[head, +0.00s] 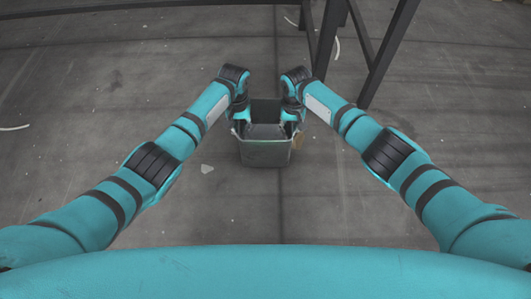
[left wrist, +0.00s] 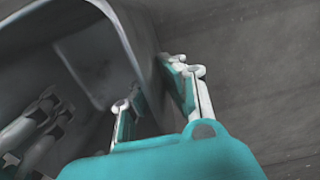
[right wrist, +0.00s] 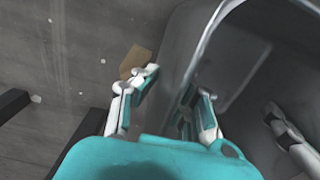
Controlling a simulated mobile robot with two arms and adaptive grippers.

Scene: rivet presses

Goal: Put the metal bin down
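The grey metal bin (head: 265,154) is in the middle of the head view, upright and open at the top, between my two hands. My left gripper (head: 240,120) is at its left side; in the left wrist view its fingers lie on either side of the bin wall (left wrist: 150,62) and appear closed on it. My right gripper (head: 291,117) is at the right side; in the right wrist view its fingers straddle the opposite wall (right wrist: 178,62) and appear closed on it. Grey shapes inside the bin are unclear. I cannot tell whether its base touches the floor.
A dark metal frame with legs (head: 383,55) stands behind and to the right of the bin. A brown scrap (right wrist: 134,61) and a pale scrap (head: 207,169) lie on the concrete floor. The floor (head: 80,120) to the left is largely clear.

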